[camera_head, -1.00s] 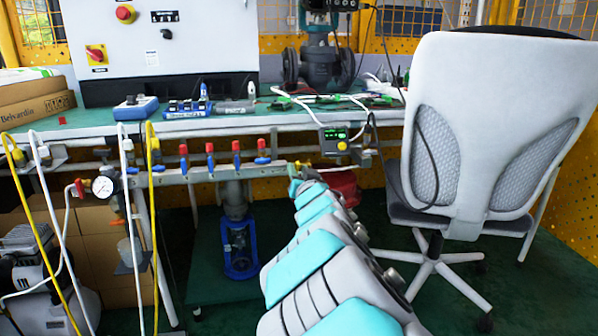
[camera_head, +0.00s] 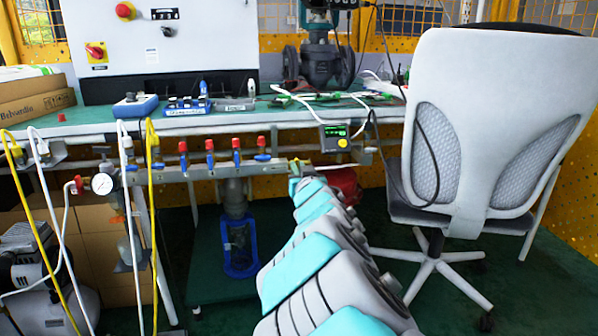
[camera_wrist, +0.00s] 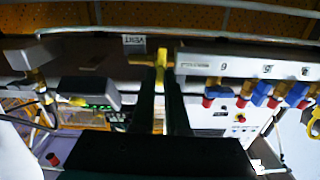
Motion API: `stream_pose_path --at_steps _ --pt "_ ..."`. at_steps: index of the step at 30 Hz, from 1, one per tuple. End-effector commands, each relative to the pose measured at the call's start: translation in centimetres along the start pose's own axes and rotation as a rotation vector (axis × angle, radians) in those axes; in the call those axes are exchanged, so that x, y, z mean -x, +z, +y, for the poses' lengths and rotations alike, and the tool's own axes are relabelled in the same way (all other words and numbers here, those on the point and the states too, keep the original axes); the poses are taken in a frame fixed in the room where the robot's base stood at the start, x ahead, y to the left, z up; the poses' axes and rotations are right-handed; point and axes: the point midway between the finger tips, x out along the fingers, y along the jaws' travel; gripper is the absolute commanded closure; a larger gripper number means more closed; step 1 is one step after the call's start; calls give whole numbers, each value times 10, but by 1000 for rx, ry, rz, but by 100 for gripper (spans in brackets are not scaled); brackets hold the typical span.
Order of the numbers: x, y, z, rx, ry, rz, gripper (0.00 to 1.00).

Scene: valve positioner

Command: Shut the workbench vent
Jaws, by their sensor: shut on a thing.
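The vent valve with its yellow handle (camera_wrist: 161,62) sits on the grey pipe rail under the workbench, beside an upside-down VENT label (camera_wrist: 134,40) in the wrist view. My gripper (camera_wrist: 160,92) is shut on this handle, with a dark finger on each side of it. The handle looks roughly in line with the fingers, with a cross piece at its far end. In the head view the vent (camera_head: 299,164) shows as a small yellow spot at the right end of the rail. My arm covers most of the gripper there.
Several red-and-blue valves (camera_head: 210,152) line the rail to the left of the vent in the head view. A grey box with a green display (camera_head: 334,138) hangs just right of it. An office chair (camera_head: 480,130) stands close on the right.

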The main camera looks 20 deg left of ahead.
Motion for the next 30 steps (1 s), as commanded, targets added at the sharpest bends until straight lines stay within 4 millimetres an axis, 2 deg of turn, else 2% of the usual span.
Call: stream_pose_path --at_steps 3,11,12,19,30 --pt "0 0 -2 62 -3 3 100" --pt "0 -1 -2 70 -2 2 100" --pt "0 -1 -2 70 -2 2 85" --pt "0 -1 -2 69 -1 1 59" --pt "4 0 -1 68 1 0 57"
